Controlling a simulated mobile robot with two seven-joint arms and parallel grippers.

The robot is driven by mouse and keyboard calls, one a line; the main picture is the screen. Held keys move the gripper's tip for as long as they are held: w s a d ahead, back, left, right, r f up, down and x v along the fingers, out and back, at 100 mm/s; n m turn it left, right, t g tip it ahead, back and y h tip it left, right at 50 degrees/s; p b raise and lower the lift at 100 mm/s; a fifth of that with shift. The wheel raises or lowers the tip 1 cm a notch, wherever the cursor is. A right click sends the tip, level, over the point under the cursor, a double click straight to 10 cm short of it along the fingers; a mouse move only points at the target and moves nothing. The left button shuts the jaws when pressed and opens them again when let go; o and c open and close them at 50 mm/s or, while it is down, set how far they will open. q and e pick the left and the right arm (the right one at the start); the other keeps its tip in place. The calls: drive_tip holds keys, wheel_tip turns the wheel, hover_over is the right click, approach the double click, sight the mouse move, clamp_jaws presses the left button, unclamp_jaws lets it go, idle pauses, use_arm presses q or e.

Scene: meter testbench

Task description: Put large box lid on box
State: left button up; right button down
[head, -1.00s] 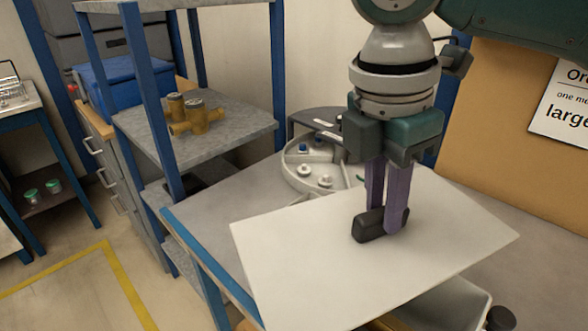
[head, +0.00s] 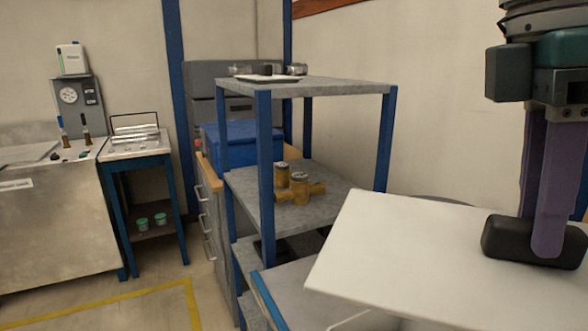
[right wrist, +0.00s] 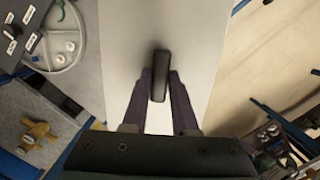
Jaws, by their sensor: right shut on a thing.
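The white lid (head: 400,245) is a flat, broad plate with a black handle (head: 505,238) on top. My right gripper (head: 545,240) is shut on this handle and holds the lid, slightly tilted in the picture, at the lower right of the head view. In the right wrist view, the handle (right wrist: 159,75) sits between the two purple fingers, with the lid (right wrist: 195,50) beyond. The large box cannot be made out with certainty; the lid covers much of the area below it. My left gripper is not in view.
A blue-framed shelf rack (head: 265,150) stands left of the lid, with brass parts (head: 300,187) on its middle shelf. A blue box (head: 238,145) is behind it. A round compartment tray (right wrist: 68,45) shows in the right wrist view. Floor at the left is open.

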sight(507, 274)
drive_tip(key=m, duration=0.2)
drive_tip(key=a+r+m, duration=0.1)
drive_tip(key=m, duration=0.2)
drive_tip(key=s+r+m, duration=0.1)
drive_tip(key=m, duration=0.1)
drive_tip(key=shift+a+m+g+y, duration=0.3)
drive_tip(key=shift+a+y, duration=0.1)
drive_tip(key=m, duration=0.3)
drive_tip(key=a+r+m, duration=0.1)
drive_tip(key=m, duration=0.1)
drive_tip(key=shift+s+r+y, duration=0.1)
drive_tip(key=shift+s+y, duration=0.2)
drive_tip(key=shift+y, duration=0.1)
drive_tip(key=s+r+p, duration=0.3)
drive_tip(key=r+p, duration=1.3)
drive_tip(key=p, duration=0.1)
drive_tip(key=s+r+p, duration=0.3)
drive_tip(key=r+p, duration=1.3)
drive_tip(key=p, duration=0.1)
drive_tip(key=shift+w, duration=0.1)
